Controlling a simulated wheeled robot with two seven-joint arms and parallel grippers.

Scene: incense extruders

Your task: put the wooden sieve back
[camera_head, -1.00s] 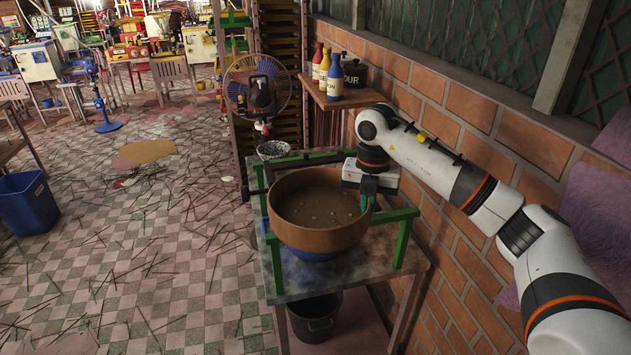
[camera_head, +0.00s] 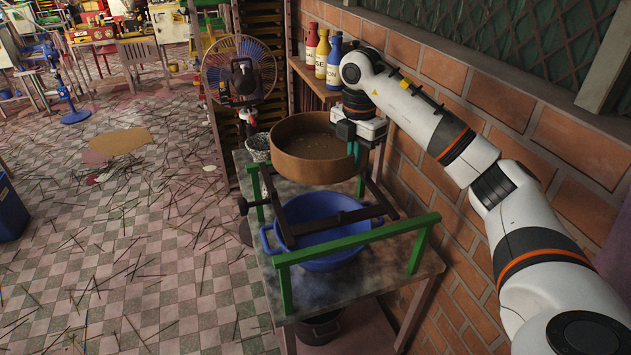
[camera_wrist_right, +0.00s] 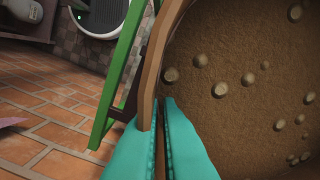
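The round wooden sieve (camera_head: 302,162), brown-rimmed with a brown bed holding several small lumps, is in the air over the back part of the table. Its bed and rim (camera_wrist_right: 149,75) fill much of the right wrist view. My right gripper (camera_head: 357,150) is shut on its right rim; the teal fingers (camera_wrist_right: 160,125) sit on either side of the wall. Below and in front, a blue basin (camera_head: 335,255) stands on the table under a dark frame (camera_head: 330,222) with green rails (camera_head: 360,240). My left gripper is out of view.
The worn table (camera_head: 385,285) has bare room at its front right. A small speckled bowl (camera_head: 257,148) and a fan (camera_head: 240,75) are at the back left. Bottles (camera_head: 333,62) stand on a wall shelf, and the brick wall (camera_head: 455,210) bounds the right.

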